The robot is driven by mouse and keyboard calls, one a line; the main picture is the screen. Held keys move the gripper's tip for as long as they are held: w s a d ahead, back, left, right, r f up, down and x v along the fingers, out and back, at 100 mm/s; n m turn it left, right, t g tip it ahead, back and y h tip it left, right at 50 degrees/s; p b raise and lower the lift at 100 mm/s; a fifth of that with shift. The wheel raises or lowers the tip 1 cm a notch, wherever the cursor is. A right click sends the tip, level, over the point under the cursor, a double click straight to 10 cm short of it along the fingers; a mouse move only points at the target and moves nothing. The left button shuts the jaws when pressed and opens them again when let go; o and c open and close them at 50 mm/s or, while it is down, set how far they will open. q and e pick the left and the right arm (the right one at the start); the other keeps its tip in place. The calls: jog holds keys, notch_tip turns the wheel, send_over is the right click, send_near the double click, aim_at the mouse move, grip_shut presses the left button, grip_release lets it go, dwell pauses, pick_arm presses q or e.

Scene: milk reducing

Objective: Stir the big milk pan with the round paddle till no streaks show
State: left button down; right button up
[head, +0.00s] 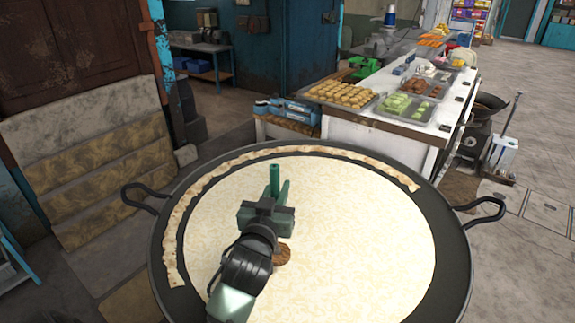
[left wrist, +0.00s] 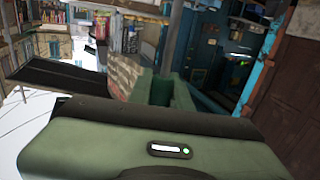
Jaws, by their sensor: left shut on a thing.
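The big milk pan (head: 452,250) is a wide black pan with a loop handle on each side, filling the lower middle of the head view. Its pale cream milk (head: 350,235) shows faint yellowish streaks across the surface. My left gripper (head: 278,184) is over the milk, left of the pan's middle, and shut on the paddle. A small brown round part of the paddle (head: 284,255) shows beside the gripper at the milk; the rest is hidden behind my gripper and arm. My right gripper is not in view.
A browned strip of milk skin (head: 290,149) curves along the pan's far and left inner wall. A white counter (head: 370,140) with food trays stands behind the pan. A dark wok (head: 487,108) is at right. Stone steps (head: 90,160) are at left.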

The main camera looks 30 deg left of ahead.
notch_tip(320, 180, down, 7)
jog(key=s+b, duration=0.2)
jog(key=b, duration=0.5)
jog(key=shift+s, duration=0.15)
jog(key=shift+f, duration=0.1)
dwell(0.4)
